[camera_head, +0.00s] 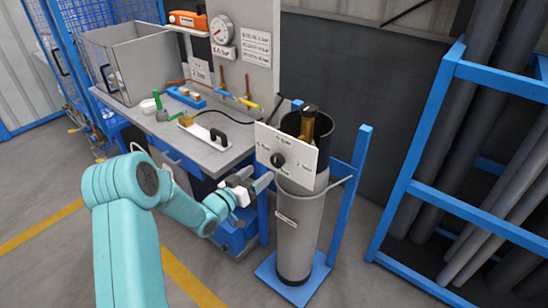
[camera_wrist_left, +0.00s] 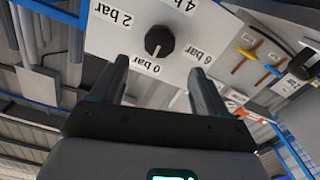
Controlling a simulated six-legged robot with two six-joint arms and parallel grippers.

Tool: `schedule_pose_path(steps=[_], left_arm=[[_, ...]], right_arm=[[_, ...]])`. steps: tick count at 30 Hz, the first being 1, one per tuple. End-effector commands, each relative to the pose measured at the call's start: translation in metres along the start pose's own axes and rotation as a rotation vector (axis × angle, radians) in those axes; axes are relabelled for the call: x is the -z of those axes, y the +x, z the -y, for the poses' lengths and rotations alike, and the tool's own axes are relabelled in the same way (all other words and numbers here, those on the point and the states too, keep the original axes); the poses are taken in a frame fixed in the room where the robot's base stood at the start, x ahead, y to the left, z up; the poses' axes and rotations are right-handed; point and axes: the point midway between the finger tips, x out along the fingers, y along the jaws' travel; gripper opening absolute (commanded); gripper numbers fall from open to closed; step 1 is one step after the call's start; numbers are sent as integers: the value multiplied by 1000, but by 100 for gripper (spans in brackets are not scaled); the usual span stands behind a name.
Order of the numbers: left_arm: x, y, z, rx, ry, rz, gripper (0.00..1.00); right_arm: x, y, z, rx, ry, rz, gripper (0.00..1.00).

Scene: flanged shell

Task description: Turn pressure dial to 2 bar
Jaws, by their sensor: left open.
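The pressure dial is a black knob (camera_head: 277,160) on a tilted white plate (camera_head: 305,152), fixed at the top of a grey cylinder (camera_head: 299,235). In the left wrist view the knob (camera_wrist_left: 159,41) appears upside down among labels 0, 2, 4 and 6 bar. Its white pointer line is toward the 0 bar label (camera_wrist_left: 146,63). The 2 bar label (camera_wrist_left: 114,15) is at the upper left there. My left gripper (camera_head: 257,177) is open and empty, just short of the plate. Its fingers (camera_wrist_left: 161,83) point toward the plate, with the knob ahead between their lines, apparently untouched.
A grey workbench (camera_head: 205,150) stands to the left with a metal bin (camera_head: 140,65), a black-handled plate (camera_head: 207,132) and small parts. A gauge panel (camera_head: 243,35) rises behind it. A blue pipe rack (camera_head: 420,185) stands right. Blue posts (camera_head: 350,190) flank the cylinder.

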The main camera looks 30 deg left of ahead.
Motion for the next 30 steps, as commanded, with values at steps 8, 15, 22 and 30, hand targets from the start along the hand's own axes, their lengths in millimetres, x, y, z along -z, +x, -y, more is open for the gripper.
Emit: schedule_pose_path(steps=[8,15,22,30], left_arm=[[0,59,-6,-3,-1,1,75],[-1,82,-3,0,-1,2,75],[-1,85,-1,0,-2,2,75],[-1,85,0,0,-1,2,19]], right_arm=[[0,-18,6,0,0,0,43],[0,-21,8,0,0,0,43],[0,-21,8,0,0,0,43],[0,-21,8,0,0,0,43]])
